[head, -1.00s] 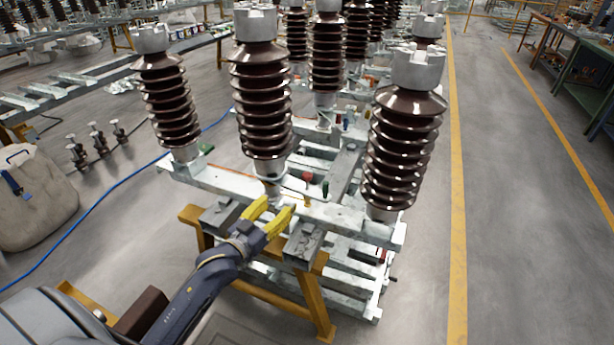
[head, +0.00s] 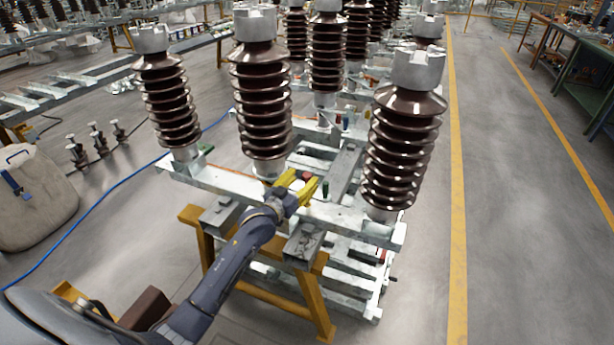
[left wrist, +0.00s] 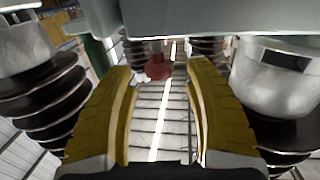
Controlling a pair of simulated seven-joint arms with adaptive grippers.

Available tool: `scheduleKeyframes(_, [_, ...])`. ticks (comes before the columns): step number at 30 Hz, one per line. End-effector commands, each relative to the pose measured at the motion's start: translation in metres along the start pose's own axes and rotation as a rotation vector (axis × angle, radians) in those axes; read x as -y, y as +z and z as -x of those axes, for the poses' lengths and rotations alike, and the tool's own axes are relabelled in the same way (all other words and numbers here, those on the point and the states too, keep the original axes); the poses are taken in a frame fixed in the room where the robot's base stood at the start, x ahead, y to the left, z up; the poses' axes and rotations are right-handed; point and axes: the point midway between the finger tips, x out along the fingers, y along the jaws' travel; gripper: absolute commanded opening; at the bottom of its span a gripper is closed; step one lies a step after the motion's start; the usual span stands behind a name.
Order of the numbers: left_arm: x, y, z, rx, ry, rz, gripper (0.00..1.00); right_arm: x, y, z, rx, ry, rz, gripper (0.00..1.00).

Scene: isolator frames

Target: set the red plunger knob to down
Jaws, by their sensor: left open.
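The red plunger knob (left wrist: 158,67) shows in the left wrist view between the tips of my two yellow fingers, with space on both sides. It appears slightly beyond the tips and below a grey metal part. In the head view only a small reddish bit of the knob (head: 306,174) shows at the fingertips. My left gripper (head: 302,178) is open over the front beam of the metal frame (head: 345,217), between the front insulators. Nothing is held in it. The knob's stem is mostly hidden. My right gripper is not in view.
A brown ribbed insulator (head: 262,100) stands close behind my left gripper, and another (head: 402,150) stands to its right. Yellow trestles (head: 315,300) support the frame.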

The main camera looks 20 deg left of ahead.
Motion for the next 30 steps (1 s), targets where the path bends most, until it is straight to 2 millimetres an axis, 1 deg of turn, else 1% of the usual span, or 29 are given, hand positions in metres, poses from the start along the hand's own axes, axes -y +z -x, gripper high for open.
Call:
scheduleKeyframes(1, [0.000, 0.000, -0.006, 0.000, 0.000, 0.001, 0.53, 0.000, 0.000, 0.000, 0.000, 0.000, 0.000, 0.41])
scheduleKeyframes(3, [0.000, 0.000, -0.013, -0.001, 0.000, 0.002, 0.53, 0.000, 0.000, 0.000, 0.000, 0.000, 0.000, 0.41])
scheduleKeyframes(9, [0.000, 0.000, -0.024, -0.001, 0.000, 0.001, 0.53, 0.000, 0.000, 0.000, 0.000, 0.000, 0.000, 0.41])
scheduleKeyframes(21, [0.000, 0.000, -0.026, 0.000, 0.000, 0.001, 0.54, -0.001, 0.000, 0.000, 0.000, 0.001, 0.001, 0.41])
scheduleKeyframes(30, [0.000, 0.000, -0.026, 0.000, 0.000, 0.001, 0.19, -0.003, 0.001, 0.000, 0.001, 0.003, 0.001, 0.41])
